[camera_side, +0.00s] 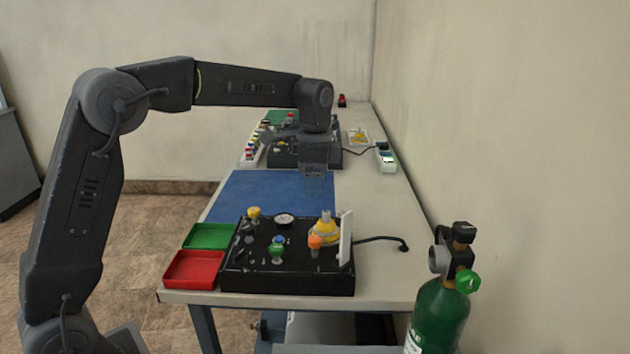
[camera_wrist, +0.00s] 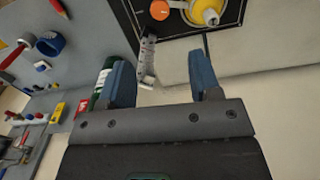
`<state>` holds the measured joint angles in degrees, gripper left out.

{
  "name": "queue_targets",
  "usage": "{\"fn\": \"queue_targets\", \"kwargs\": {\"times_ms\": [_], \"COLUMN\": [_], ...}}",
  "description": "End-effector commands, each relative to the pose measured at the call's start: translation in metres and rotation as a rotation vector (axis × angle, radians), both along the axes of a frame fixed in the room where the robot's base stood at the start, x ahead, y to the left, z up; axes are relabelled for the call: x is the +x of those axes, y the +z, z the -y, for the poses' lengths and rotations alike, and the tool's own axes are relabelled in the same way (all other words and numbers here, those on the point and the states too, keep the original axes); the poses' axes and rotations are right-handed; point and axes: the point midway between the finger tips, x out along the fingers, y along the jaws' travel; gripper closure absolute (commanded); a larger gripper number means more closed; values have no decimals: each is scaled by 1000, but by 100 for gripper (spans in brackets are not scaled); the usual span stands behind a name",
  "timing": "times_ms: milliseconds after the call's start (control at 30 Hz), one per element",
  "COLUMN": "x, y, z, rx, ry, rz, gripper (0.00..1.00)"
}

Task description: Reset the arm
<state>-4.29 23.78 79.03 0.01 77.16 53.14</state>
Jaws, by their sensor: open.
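My gripper (camera_wrist: 163,82) is open and empty in the wrist view, with its two blue fingers apart. In the side view my gripper (camera_side: 316,183) points down above the blue mat (camera_side: 262,196), in the middle of the table. The black trainer box (camera_side: 287,283) stands at the near end of the table. It carries a gauge (camera_side: 284,219), a green knob (camera_side: 277,250), an orange knob (camera_side: 315,243), a yellow knob (camera_side: 254,213) and a yellow mask (camera_side: 327,231). The wrist view shows part of the box, with the orange knob (camera_wrist: 159,10) and the yellow mask (camera_wrist: 206,12).
A red tray (camera_side: 194,270) and a green tray (camera_side: 209,236) sit left of the box. A green oxygen cylinder (camera_side: 437,315) stands at the front right. A second black box (camera_side: 287,156) is behind my gripper. A wall runs along the table's right side.

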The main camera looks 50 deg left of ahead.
Motion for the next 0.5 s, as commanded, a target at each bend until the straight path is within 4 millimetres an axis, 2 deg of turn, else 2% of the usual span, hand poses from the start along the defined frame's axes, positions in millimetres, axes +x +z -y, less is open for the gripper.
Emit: {"fn": "queue_targets", "kwargs": {"times_ms": [333, 433, 500], "x": [-4, -19, -38], "y": [4, 15, 27], "z": [1, 4, 8], "rx": [1, 1, 0], "ry": [11, 57, 111], "rz": [9, 38, 72], "gripper": [43, 43, 43]}}
